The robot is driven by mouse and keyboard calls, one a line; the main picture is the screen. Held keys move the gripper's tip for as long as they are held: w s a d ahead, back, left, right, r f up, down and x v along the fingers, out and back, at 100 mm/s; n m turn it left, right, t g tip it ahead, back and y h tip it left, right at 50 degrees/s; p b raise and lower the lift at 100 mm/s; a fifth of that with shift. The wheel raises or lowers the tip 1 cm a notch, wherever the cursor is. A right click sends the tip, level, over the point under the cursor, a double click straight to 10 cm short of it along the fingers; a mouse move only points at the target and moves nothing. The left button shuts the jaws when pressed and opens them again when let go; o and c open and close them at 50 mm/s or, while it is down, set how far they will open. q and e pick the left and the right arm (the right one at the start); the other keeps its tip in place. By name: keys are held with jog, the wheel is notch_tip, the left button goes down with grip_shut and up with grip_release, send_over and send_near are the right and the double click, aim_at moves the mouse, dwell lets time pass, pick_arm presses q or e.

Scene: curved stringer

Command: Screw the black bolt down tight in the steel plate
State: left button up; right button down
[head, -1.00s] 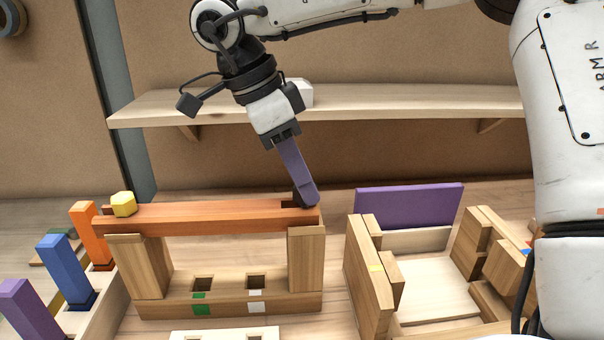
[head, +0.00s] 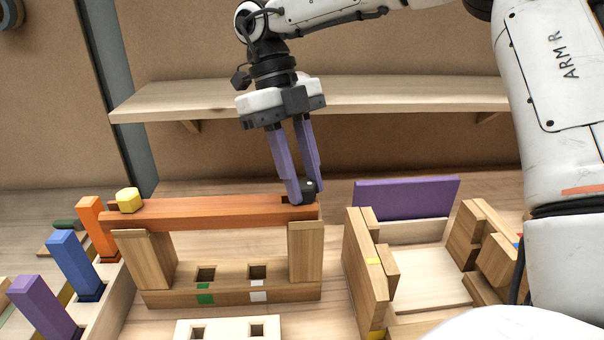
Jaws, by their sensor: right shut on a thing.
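The black bolt (head: 308,186) stands at the right end of a reddish-brown bar (head: 215,213). No steel plate can be made out; the bar looks like wood and rests across two wooden posts. My right gripper (head: 306,194) comes down from above, with its two purple fingers shut on the black bolt head, one on each side. The bolt's shank is hidden, so how deep it sits cannot be told. A yellow hexagonal bolt head (head: 129,200) sits at the bar's left end. My left gripper is not in view.
Orange (head: 91,217), blue (head: 74,262) and purple (head: 40,303) blocks stand at the left. A wooden fixture (head: 368,275) with a purple panel (head: 405,198) stands to the right. A shelf (head: 400,95) runs behind my right arm.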

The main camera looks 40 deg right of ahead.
jog(key=m+y, duration=0.1)
jog(key=m, duration=0.2)
jog(key=shift+f, duration=0.2)
jog(key=shift+m, duration=0.3)
jog(key=m, duration=0.2)
jog(key=m+t+y, duration=0.1)
jog(key=shift+s+d+m+y, duration=0.1)
jog(key=shift+m+y, duration=0.2)
jog(key=shift+m, duration=0.1)
jog(key=shift+f, duration=0.1)
jog(key=shift+m+t+y+b, duration=0.3)
jog(key=shift+m+b, duration=0.15)
jog(key=shift+m, duration=0.45)
jog(key=shift+m+t, duration=0.4)
jog(key=shift+m, duration=0.7)
jog(key=c, duration=1.3)
grip_release()
jog(key=shift+c, duration=0.2)
jog(key=shift+d, duration=0.1)
